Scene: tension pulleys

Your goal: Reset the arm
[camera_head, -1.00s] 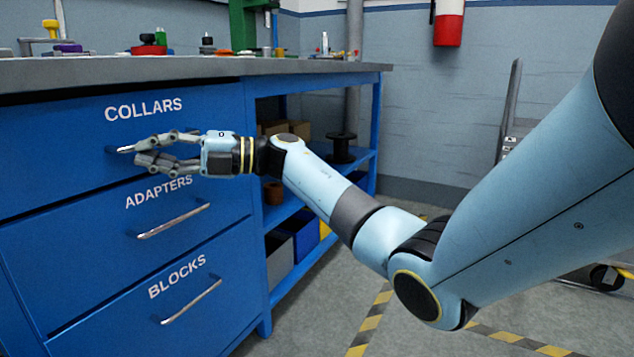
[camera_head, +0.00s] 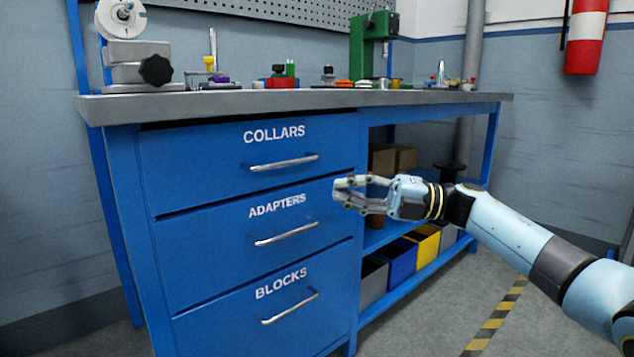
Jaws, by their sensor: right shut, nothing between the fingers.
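My right arm (camera_head: 515,234) comes in from the right edge of the head view. My right gripper (camera_head: 340,190) is shut and empty. In the picture it lies at the right edge of the ADAPTERS drawer (camera_head: 200,251), apart from that drawer's handle (camera_head: 287,234). The COLLARS drawer (camera_head: 200,160) above and the BLOCKS drawer (camera_head: 215,325) below look closed, with their handles (camera_head: 284,163) free. My left gripper is not in view.
A grey-topped workbench (camera_head: 300,100) carries a pulley fixture (camera_head: 138,65), a green press (camera_head: 370,45) and small parts. Bins (camera_head: 402,262) and boxes stand on shelves to the right of the drawers. A fire extinguisher (camera_head: 586,38) hangs on the wall. The floor at right is open.

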